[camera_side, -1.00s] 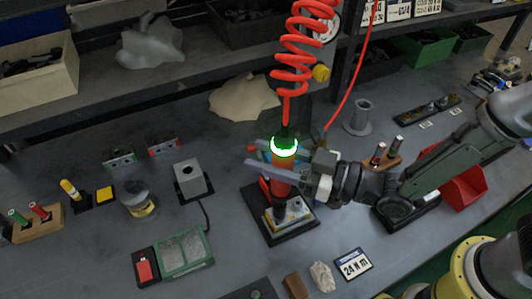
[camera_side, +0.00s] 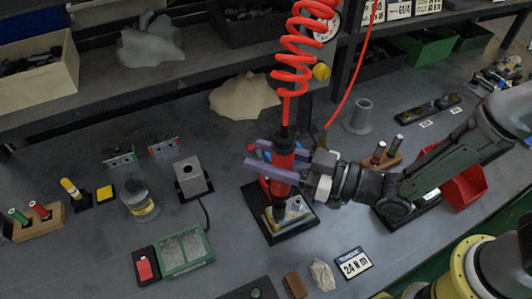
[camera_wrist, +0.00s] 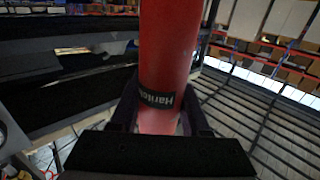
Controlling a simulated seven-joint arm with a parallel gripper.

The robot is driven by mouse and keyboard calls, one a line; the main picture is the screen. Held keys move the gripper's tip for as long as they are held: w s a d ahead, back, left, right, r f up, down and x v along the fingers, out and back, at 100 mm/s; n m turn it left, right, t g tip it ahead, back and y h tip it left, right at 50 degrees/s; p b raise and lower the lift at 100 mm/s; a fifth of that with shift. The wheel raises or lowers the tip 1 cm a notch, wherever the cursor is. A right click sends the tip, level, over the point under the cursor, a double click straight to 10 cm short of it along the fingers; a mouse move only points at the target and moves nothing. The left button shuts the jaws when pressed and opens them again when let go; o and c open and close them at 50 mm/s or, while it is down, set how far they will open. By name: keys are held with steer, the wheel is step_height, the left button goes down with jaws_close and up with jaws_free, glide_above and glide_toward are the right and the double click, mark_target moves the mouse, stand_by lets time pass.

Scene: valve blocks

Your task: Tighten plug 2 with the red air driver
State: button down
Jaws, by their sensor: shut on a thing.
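The red air driver (camera_side: 283,160) stands upright in my gripper (camera_side: 272,168), whose two fingers are shut around its body. A coiled red hose runs up from its top. The driver's lower end is over the valve block (camera_side: 293,212), which sits on a black base plate (camera_side: 268,234). Whether the tip is seated in a plug cannot be told, and the plug numbers are not readable. In the wrist view the driver's red body (camera_wrist: 168,60) with a dark label fills the middle between the fingers.
A grey block (camera_side: 190,177) on a dark pad and a green-framed tray (camera_side: 184,252) lie to the left. A "24 N m" card (camera_side: 353,263) lies in front. The coiled hose (camera_side: 295,50) hangs above. A grey spool-like part (camera_side: 361,117) stands behind my wrist.

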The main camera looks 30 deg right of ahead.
steer(key=shift+f, duration=0.35)
stand_by(1.6)
steer(key=shift+r, duration=0.15)
step_height(320, 180, up, 8)
stand_by(1.0)
steer(key=shift+r, duration=0.1)
stand_by(0.7)
